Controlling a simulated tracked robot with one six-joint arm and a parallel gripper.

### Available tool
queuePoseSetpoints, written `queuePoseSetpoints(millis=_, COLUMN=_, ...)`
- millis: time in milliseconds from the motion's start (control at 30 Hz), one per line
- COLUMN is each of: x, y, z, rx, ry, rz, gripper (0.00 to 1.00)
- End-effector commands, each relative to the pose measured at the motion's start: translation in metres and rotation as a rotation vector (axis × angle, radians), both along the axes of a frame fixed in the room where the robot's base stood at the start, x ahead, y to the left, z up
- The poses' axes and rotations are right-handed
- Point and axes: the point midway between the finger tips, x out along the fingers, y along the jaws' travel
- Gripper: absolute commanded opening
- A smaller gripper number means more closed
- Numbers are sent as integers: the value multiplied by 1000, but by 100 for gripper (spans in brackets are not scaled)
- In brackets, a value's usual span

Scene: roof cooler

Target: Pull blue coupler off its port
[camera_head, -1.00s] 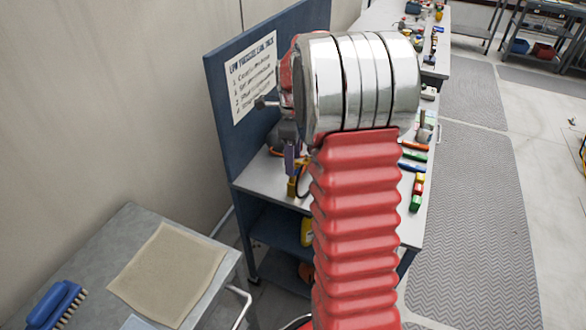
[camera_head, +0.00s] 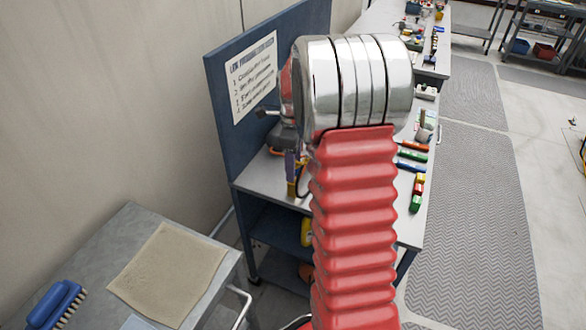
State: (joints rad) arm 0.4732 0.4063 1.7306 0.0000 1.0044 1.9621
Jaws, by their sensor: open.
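My own red ribbed arm with its silver wrist fills the middle of the view and hides much of the bench (camera_head: 262,182). A small dark part of what looks like my gripper (camera_head: 268,112) shows at the left of the wrist, in front of the blue back panel. It is open, but most of it is hidden behind the arm. A small blue-violet upright piece (camera_head: 290,165) shows just below, above a yellow part on the bench. I cannot tell whether it is the blue coupler. No port can be made out, and contact with the gripper cannot be judged.
A printed sheet (camera_head: 252,78) hangs on the blue back panel (camera_head: 222,100). Several coloured pieces (camera_head: 417,190) lie along the bench's right side. At lower left a grey cart holds a tan cloth (camera_head: 168,272) and blue brush (camera_head: 56,305). The matted floor (camera_head: 465,215) at right is clear.

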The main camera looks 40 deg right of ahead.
Motion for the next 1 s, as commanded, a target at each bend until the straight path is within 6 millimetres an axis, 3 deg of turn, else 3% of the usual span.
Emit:
queuePoseSetpoints(millis=533, x=0, y=-1, z=0, rx=0, ry=0, rz=0, gripper=49)
queuePoseSetpoints(millis=1000, x=0, y=-1, z=0, rx=0, ry=0, rz=-1, gripper=16)
